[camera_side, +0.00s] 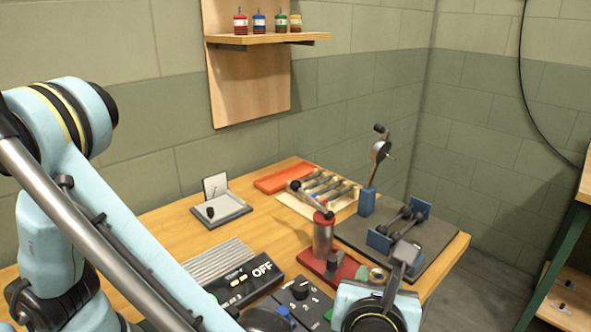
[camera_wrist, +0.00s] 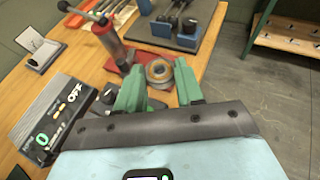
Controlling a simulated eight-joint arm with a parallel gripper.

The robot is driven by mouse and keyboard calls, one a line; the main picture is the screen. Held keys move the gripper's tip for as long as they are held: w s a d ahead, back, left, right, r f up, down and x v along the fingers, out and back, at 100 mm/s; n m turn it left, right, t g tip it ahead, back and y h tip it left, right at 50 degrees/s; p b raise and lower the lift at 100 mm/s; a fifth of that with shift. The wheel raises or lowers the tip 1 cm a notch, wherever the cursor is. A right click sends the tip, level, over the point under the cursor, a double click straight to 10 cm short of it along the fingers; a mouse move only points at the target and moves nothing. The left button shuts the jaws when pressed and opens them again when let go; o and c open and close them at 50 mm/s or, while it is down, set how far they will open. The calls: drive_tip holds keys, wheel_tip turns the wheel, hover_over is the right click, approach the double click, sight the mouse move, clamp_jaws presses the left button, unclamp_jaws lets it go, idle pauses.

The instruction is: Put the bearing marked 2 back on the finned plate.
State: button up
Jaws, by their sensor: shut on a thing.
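In the side view the bearing (camera_side: 376,275) shows small above my wrist, near the red base. The fingers are mostly hidden there. The finned plate (camera_side: 217,261), silver and ribbed, lies on the bench to the left, behind the OFF panel. My gripper is well to the right of it.
A red-based press with an upright cylinder (camera_side: 322,236) stands close to my gripper. The OFF panel (camera_side: 245,283) and a dark knob box (camera_side: 299,297) lie between gripper and plate. A dark mat (camera_side: 440,250) with blue stands is at the right.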

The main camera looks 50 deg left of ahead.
drive_tip(key=shift+s+a+r, duration=0.1)
drive_tip(key=shift+r, duration=0.2)
drive_tip(key=w+a+r, duration=0.1)
drive_tip(key=a+r, duration=0.3)
drive_tip(key=a, duration=0.7)
drive_tip(key=w+a+r, duration=0.1)
drive_tip(key=a+r, duration=0.3)
drive_tip(key=a, duration=0.8)
drive_tip(key=d+f, duration=0.2)
drive_tip(key=d, duration=0.5)
drive_tip(key=s+d+f, duration=0.1)
drive_tip(key=d+f, duration=0.2)
drive_tip(key=d, duration=0.5)
drive_tip(key=s+d+f, duration=0.1)
drive_tip(key=d+f, duration=0.2)
drive_tip(key=d, duration=0.5)
drive_tip(key=shift+s+d+f, duration=0.15)
drive_tip(key=shift+s+d, duration=0.05)
drive_tip(key=shift+d, duration=0.15)
